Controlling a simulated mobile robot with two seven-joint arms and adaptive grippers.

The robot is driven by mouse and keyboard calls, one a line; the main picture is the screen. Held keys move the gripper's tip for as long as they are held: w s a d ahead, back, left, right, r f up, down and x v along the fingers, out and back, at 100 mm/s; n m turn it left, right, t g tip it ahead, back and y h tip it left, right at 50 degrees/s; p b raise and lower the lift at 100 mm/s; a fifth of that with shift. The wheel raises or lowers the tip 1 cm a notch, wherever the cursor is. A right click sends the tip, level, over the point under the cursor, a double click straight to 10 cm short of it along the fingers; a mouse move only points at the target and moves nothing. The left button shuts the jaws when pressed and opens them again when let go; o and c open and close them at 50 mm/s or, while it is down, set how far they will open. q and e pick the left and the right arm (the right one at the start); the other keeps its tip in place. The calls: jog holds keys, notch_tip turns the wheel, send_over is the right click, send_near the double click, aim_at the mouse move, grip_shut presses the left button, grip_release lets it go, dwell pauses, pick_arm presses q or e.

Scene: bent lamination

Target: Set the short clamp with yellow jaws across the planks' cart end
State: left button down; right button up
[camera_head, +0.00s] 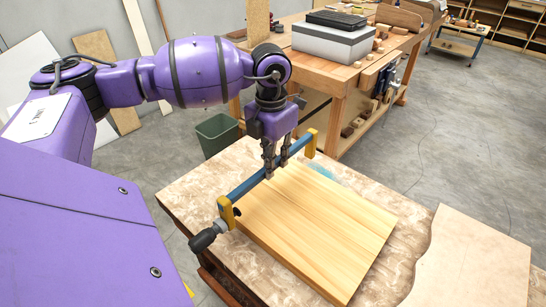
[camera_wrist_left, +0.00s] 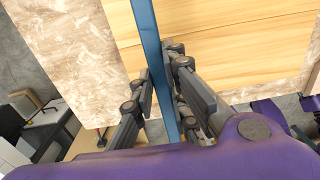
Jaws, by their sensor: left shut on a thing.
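The short clamp (camera_head: 248,185) has a blue bar, yellow jaws and a dark handle. It lies along the far-left end of the light wood planks (camera_head: 318,226), with one yellow jaw at each side of them. My left gripper (camera_head: 276,170) points down and is shut on the blue bar near its middle. In the left wrist view the blue bar (camera_wrist_left: 148,38) runs between my fingers (camera_wrist_left: 165,95), over the planks (camera_wrist_left: 225,50). I cannot tell whether the jaws touch the plank edges. My right gripper is not in view.
The planks lie on a mottled worktop (camera_head: 205,180). A pale board (camera_head: 470,265) is at the right. A green bin (camera_head: 217,135) stands on the floor behind. A wooden workbench (camera_head: 345,85) with a grey box (camera_head: 328,42) is at the back.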

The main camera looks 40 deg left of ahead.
pick_arm(q)
jog(key=shift+f+b, duration=0.45)
jog(key=shift+f, duration=0.95)
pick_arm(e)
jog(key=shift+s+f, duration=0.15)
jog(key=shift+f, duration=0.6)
pick_arm(q)
jog(key=shift+f, duration=0.1)
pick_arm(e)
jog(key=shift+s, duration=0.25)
pick_arm(q)
jog(key=shift+f, duration=0.1)
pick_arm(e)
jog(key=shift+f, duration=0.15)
pick_arm(q)
jog(key=shift+f+b, duration=0.4)
jog(key=shift+f, duration=0.15)
jog(key=shift+f+b, duration=0.45)
jog(key=shift+f, duration=0.65)
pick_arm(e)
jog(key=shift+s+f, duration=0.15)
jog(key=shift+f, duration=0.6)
pick_arm(q)
jog(key=shift+f, duration=0.25)
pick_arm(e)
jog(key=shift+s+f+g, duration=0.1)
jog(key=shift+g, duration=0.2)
